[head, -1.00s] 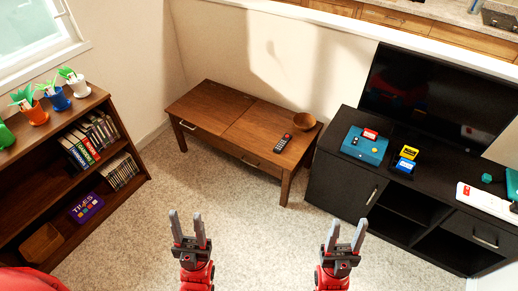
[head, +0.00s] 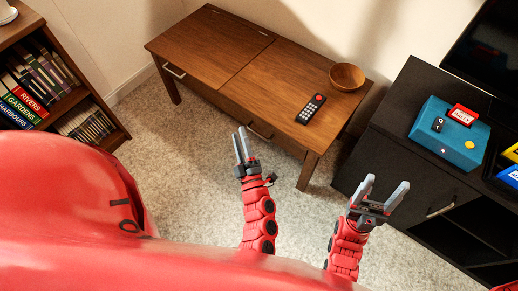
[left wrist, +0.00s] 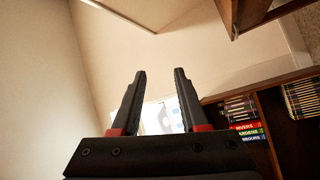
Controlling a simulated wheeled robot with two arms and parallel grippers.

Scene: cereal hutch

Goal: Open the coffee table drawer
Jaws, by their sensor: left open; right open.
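The wooden coffee table (head: 225,52) stands against the back wall. Its front has a metal handle (head: 174,71) at the left end and another handle (head: 260,131) right of the middle. The front below the top looks closed. My left gripper (head: 241,146) is open and empty, in front of the table and just below the right-hand handle in the picture, apart from it. In the left wrist view my left gripper (left wrist: 160,100) has nothing between its fingers.
A remote (head: 311,109) and a wooden bowl (head: 347,77) sit on the table's right part. A black TV cabinet (head: 393,150) with a blue box (head: 450,135) stands at right. A bookshelf (head: 95,92) stands at left. Carpet (head: 160,170) is clear between.

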